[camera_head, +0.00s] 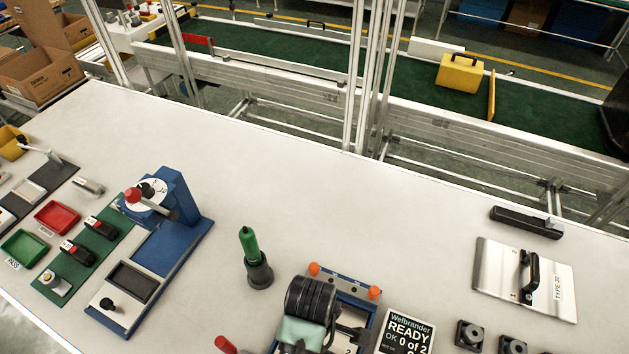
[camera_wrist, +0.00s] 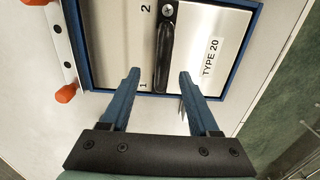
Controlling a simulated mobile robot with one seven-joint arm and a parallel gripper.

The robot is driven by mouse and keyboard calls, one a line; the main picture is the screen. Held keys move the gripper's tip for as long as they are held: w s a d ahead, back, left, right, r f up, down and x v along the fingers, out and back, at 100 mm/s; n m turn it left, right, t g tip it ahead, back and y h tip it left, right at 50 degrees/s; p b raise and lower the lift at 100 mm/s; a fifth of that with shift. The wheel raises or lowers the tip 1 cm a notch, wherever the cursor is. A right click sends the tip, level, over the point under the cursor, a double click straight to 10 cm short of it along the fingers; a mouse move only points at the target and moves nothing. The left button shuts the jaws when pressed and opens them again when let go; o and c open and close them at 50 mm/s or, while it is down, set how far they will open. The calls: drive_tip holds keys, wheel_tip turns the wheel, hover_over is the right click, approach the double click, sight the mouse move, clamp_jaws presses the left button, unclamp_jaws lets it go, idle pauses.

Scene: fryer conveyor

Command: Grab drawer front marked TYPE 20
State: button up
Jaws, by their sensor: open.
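The drawer front marked TYPE 20 (camera_wrist: 212,40) lies in a blue-edged fixture (camera_wrist: 257,25) in the wrist view. It is a silver plate with a black bar handle (camera_wrist: 165,50), a screw at the handle's end, and the numbers 1 and 2. My gripper (camera_wrist: 158,75) is open, its two blue fingers either side of the handle's line near its lower end. I cannot tell whether they touch the plate. In the head view my arm hides most of this drawer front; a small part (camera_head: 349,349) shows.
Another silver plate (camera_head: 490,265) with a black handle lies at the right of the white table (camera_head: 330,190). A READY display (camera_head: 405,332) stands right of the fixture, and a green-handled tool (camera_head: 250,245) left. Orange knobs (camera_wrist: 66,93) edge the fixture.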

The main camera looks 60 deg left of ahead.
drive_tip(key=f, duration=0.2)
drive_tip(key=d+f, duration=0.1)
drive_tip(key=shift+f+p, duration=0.3)
drive_tip(key=shift+f, duration=0.55)
clamp_jaws()
drive_tip(key=shift+a+r, duration=0.1)
idle(0.6)
